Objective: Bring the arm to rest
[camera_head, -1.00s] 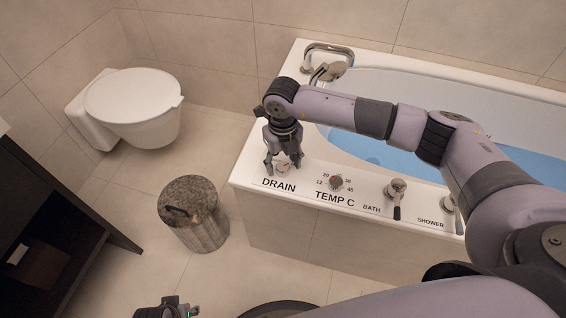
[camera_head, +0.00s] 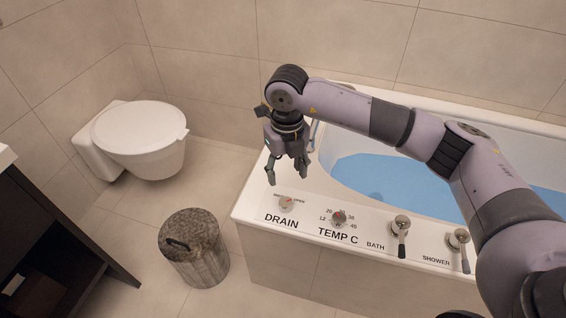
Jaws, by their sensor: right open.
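My right gripper (camera_head: 288,172) hangs fingers-down over the left end of the white tub rim (camera_head: 246,212). It is open and empty, above and behind the drain knob (camera_head: 286,202) and apart from it. My right arm reaches in from the right, across the tub. The drain knob is a small round knob above the printed word DRAIN, in full view. My left gripper is not in view.
A temperature knob (camera_head: 339,217), bath lever (camera_head: 400,228) and shower lever (camera_head: 458,240) line the tub's front rim. Blue water (camera_head: 375,180) lies in the tub. A bin (camera_head: 193,248), a toilet (camera_head: 140,138) and a dark shelf unit (camera_head: 60,235) stand left, with open floor between.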

